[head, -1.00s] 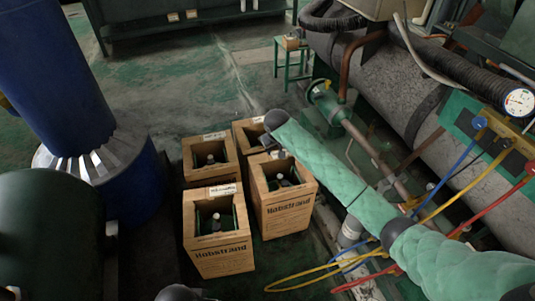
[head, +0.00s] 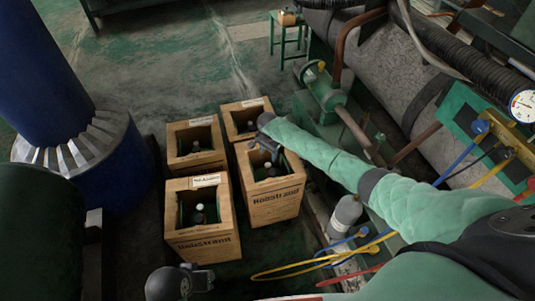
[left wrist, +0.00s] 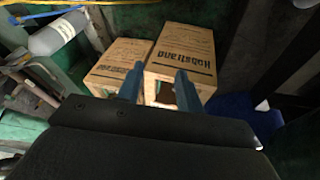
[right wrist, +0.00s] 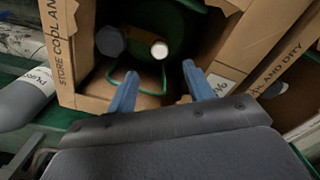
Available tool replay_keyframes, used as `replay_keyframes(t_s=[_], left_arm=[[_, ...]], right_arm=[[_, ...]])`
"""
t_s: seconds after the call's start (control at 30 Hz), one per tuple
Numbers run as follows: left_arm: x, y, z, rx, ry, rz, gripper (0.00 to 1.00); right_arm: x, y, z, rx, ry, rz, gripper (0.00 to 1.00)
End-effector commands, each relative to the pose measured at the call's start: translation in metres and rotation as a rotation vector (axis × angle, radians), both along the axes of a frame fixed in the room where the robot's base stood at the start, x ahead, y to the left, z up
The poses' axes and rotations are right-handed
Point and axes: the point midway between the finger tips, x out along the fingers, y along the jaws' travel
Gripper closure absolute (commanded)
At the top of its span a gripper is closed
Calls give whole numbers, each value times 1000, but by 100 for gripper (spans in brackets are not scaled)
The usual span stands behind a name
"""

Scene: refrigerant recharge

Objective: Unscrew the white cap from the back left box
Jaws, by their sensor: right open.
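My right gripper (head: 268,150) is to the right of this box, pointing down over the right-hand boxes. In the right wrist view its fingers (right wrist: 160,76) are apart and empty, close to an open box (right wrist: 68,60) with a round white cap (right wrist: 160,50) inside. I cannot tell for sure which box that is. My left gripper (head: 200,279) is at the bottom edge; the left wrist view shows its fingers (left wrist: 160,85) apart with nothing between them.
The front left box (head: 205,250), front right box (head: 275,208) and back right box (head: 242,108) stand close by. A blue column (head: 45,75) stands left. Floor behind the boxes is clear.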

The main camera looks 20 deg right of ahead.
Motion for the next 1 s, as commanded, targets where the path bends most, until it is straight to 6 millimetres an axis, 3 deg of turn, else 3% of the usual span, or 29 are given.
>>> replay_keyframes(t_s=[0.6,1.0], left_arm=[[11,-40,-46,-94,-93,-25,64],[20,-45,-92,-104,-131,-10,64]], right_arm=[[0,0,-30,0,0,-8,48],[0,0,-39,0,0,-7,48]])
